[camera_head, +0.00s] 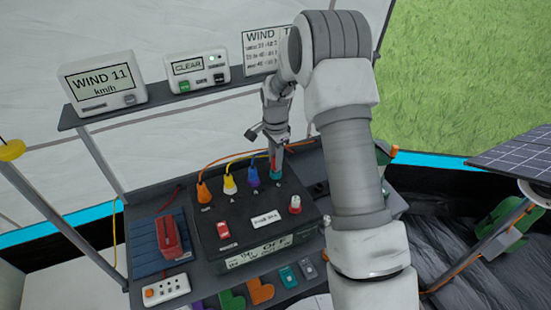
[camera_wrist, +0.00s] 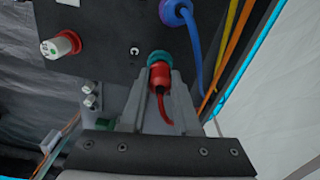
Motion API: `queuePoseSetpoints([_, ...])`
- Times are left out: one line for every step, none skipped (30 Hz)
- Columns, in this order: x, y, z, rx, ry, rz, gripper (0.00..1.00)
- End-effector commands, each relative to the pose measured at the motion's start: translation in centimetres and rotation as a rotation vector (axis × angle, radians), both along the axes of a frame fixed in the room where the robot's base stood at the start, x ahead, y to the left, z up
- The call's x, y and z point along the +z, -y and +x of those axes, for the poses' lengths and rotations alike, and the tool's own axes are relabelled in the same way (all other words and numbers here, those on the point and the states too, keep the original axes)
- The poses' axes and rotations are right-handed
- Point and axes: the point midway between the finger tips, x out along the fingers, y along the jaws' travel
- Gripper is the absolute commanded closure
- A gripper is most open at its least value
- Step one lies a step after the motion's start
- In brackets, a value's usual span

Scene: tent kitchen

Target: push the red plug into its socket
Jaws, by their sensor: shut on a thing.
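The red plug (camera_wrist: 160,76) is between my gripper's fingers (camera_wrist: 159,88) in the wrist view, with a short red cable trailing from its back. Its front end meets a teal ring, the socket (camera_wrist: 157,58), on the black panel (camera_wrist: 105,45). How deep the plug sits cannot be told. In the head view, my gripper (camera_head: 275,150) points down at the panel's back right. The red plug (camera_head: 275,163) shows only slightly there, just above the teal socket (camera_head: 276,177).
Orange (camera_head: 203,192), yellow (camera_head: 229,184) and blue (camera_head: 253,177) plugs stand in a row left of my gripper. A red-and-white knob (camera_head: 295,205) is on the panel. A shelf (camera_head: 160,112) with displays stands behind. A red device (camera_head: 170,235) and a power strip (camera_head: 165,291) lie left.

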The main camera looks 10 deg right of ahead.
Motion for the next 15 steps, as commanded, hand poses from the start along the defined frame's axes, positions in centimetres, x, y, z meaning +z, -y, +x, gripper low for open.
queuePoseSetpoints([-0.20, -0.01, 0.00, 0.000, 0.000, 0.000, 1.00])
queuePoseSetpoints([-0.26, -0.01, 0.00, 0.000, 0.000, 0.000, 1.00])
queuePoseSetpoints([-0.34, 0.00, 0.00, 0.000, 0.000, 0.000, 1.00])
queuePoseSetpoints([-0.40, 0.00, 0.00, 0.000, 0.000, 0.000, 1.00])
queuePoseSetpoints([-0.46, -0.01, 0.00, 0.000, 0.000, 0.000, 1.00])
queuePoseSetpoints([-0.54, 0.00, 0.00, 0.000, 0.000, 0.000, 1.00])
queuePoseSetpoints([-0.60, 0.00, 0.00, 0.000, 0.000, 0.000, 1.00])
queuePoseSetpoints([-0.66, 0.00, 0.00, 0.000, 0.000, 0.000, 1.00])
queuePoseSetpoints([-0.74, 0.00, 0.00, 0.000, 0.000, 0.000, 1.00])
queuePoseSetpoints([-0.80, 0.00, 0.01, 0.000, 0.000, 0.000, 1.00])
queuePoseSetpoints([-0.86, 0.00, 0.01, 0.000, 0.000, 0.000, 1.00])
queuePoseSetpoints([-0.94, 0.00, 0.01, 0.000, 0.000, 0.000, 1.00])
queuePoseSetpoints([-1.00, 0.00, 0.01, 0.000, 0.000, 0.000, 1.00])
queuePoseSetpoints([-1.06, 0.00, 0.01, 0.000, 0.000, 0.000, 1.00])
queuePoseSetpoints([-1.14, 0.00, 0.01, 0.000, 0.000, 0.000, 1.00])
